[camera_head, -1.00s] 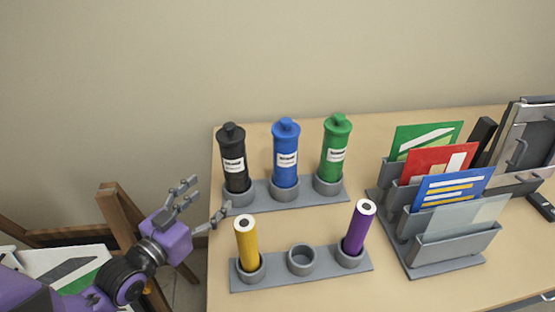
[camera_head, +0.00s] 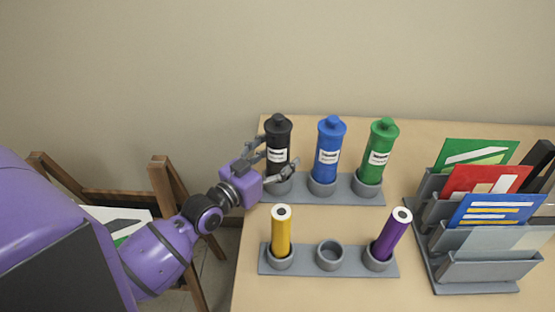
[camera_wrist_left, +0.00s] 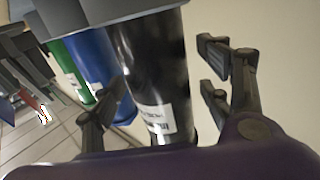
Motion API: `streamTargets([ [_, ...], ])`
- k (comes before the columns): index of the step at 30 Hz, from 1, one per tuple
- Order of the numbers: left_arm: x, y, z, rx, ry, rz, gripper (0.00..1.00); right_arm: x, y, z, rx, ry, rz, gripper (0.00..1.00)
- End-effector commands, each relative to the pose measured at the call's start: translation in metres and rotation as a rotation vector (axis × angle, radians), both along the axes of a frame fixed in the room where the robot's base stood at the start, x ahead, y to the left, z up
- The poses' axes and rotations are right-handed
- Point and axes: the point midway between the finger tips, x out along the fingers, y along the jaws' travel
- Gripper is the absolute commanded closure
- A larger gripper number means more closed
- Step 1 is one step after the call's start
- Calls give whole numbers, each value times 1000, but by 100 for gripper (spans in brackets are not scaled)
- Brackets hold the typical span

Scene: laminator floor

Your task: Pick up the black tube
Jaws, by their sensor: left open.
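The black tube (camera_head: 278,132) with a white label stands upright in the left cup of the back grey holder (camera_head: 344,191). My left gripper (camera_head: 272,160) is open at the tube, with fingers on both sides of it. In the left wrist view the black tube (camera_wrist_left: 155,70) stands between the spread fingers of the left gripper (camera_wrist_left: 165,95). A gap shows between the tube and the fingers on the right; contact on the other side is unclear. My right gripper is not in view.
A blue tube (camera_head: 328,150) and a green tube (camera_head: 378,150) stand beside the black one. The front holder (camera_head: 305,270) has a yellow roll (camera_head: 281,232), an empty middle cup (camera_head: 330,253) and a leaning purple roll (camera_head: 390,236). A grey file rack (camera_head: 480,270) stands at right.

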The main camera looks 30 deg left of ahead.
Motion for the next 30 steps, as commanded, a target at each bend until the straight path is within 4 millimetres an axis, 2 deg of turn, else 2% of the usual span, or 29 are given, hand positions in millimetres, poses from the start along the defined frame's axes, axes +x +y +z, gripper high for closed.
streamTargets([
  [3, -1, 0, -1, -1, 1, 0, 32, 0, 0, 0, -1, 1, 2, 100],
  [17, -1, 0, -1, 0, 1, 0, 93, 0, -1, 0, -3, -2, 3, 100],
  [25, 0, 0, 4, 0, -5, 0, 95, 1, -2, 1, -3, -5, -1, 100],
  [30, 0, 0, 27, -1, -10, 0, 95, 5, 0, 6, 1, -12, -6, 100],
])
